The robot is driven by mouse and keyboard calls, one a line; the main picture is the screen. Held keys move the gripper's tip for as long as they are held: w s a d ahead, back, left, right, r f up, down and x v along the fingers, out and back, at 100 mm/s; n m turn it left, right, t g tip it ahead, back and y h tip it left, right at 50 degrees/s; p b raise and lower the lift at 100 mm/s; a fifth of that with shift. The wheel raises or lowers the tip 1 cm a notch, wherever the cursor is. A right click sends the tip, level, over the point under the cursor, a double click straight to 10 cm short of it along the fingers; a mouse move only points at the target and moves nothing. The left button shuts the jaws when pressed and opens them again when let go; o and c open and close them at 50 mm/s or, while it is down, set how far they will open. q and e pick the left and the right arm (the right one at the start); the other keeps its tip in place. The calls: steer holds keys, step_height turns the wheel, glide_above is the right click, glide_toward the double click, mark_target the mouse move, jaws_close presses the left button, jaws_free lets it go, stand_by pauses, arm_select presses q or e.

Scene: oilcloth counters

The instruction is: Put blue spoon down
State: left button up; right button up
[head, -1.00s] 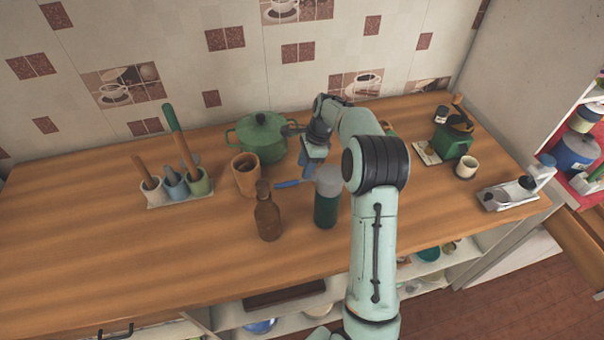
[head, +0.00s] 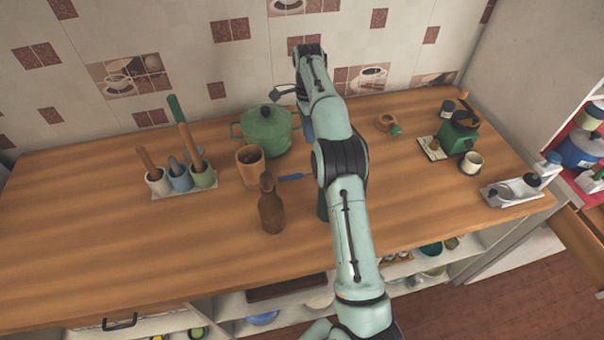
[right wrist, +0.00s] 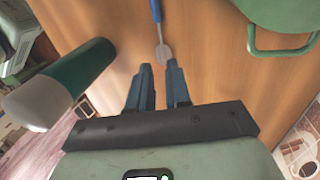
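The blue spoon (head: 290,177) lies on the wooden counter, right of the brown bottle; my arm hides its other end in the head view. In the right wrist view the spoon (right wrist: 157,12) shows its blue handle and grey bowl lying on the wood, just beyond the fingertips. My right gripper (right wrist: 158,72) is open, with an empty gap between its two blue fingers. In the head view the right gripper (head: 306,124) is mostly hidden behind my forearm, above the counter near the green pot. My left gripper is out of view.
A green pot (head: 265,134), a wooden cup (head: 250,166) and a brown bottle (head: 271,208) stand near the spoon. A green bottle with a pale cap (right wrist: 75,75) stands close by. A utensil holder (head: 183,188) is at left. The counter's left front is clear.

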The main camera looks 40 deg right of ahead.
mark_target(310, 173)
steer(key=f, duration=0.4)
steer(key=s+f, duration=0.1)
steer(key=f, duration=0.3)
steer(key=s+a+f, duration=0.1)
steer(key=f, duration=0.4)
steer(key=shift+a, duration=0.1)
jaws_close()
